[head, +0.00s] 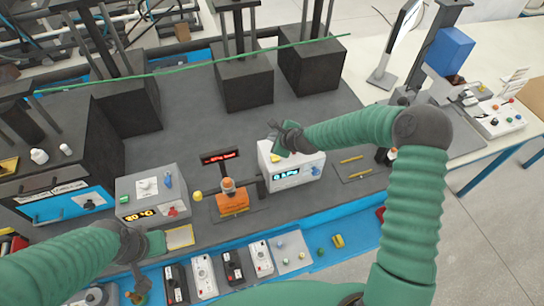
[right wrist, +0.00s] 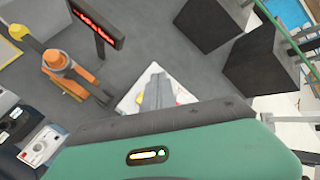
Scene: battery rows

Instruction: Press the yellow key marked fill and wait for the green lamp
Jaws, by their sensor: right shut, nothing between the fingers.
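A white box (head: 300,172) with a lit cyan display (head: 287,176) stands near the middle of the bench in the head view. My right gripper (head: 277,146) is shut and empty, right over the top of this box. In the right wrist view its shut fingers (right wrist: 158,92) lie across the white box (right wrist: 130,100), with small red and yellow patches beside them. I cannot make out a key marking, a lit green lamp, or whether the fingertips touch. My left gripper (head: 134,262) is low at the left; its fingers are too unclear to judge.
Left of the white box stand an orange device (head: 232,200) with a red-lit sign (head: 220,157) and a grey box (head: 150,193) with an orange display. Several small switch boxes line the front edge. Dark blocks (head: 243,82) stand behind, with a green cord across.

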